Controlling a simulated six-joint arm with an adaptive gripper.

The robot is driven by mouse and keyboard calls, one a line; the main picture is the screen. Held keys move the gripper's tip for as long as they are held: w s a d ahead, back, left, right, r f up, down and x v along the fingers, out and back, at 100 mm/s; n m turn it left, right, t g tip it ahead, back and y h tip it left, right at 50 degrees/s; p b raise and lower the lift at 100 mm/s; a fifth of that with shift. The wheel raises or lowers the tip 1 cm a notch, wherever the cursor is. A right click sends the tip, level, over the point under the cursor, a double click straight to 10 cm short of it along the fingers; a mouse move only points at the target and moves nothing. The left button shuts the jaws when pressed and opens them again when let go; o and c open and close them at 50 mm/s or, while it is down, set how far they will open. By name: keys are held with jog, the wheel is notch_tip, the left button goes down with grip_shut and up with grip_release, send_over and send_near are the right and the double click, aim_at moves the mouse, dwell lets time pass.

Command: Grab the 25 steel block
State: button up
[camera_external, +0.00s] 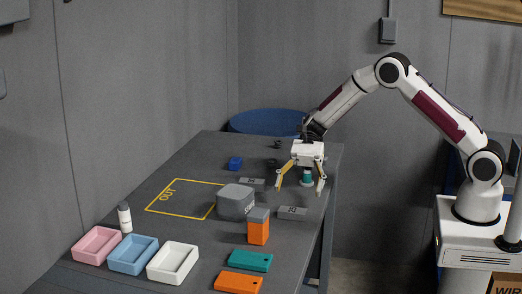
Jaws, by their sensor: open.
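Two flat grey blocks with dark markings lie on the table; one block (292,212) is near the right edge and the other block (252,182) is farther back. The markings are too small to read surely, so I cannot tell which is the 25 steel block. My gripper (299,189) is open, fingers pointing down, behind the nearer block and to the right of the farther one. A small teal and dark object (307,178) shows between its fingers; I cannot tell whether it touches them. Nothing appears gripped.
A larger grey block (236,202) and an orange block with a grey top (258,228) stand mid-table. A blue cube (235,163) is farther back. Pink (96,245), blue (133,255) and white (172,263) trays and a white bottle (125,217) are front left. The yellow OUT outline (168,211) is mostly clear.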

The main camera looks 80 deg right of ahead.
aim_at(290, 208)
jog(key=shift+x, duration=1.1)
jog(key=shift+a, duration=0.1)
jog(key=shift+f+x, duration=0.15)
jog(key=shift+x, duration=1.1)
jog(key=shift+f+x, duration=0.15)
jog(key=shift+x, duration=1.1)
jog(key=c, duration=1.4)
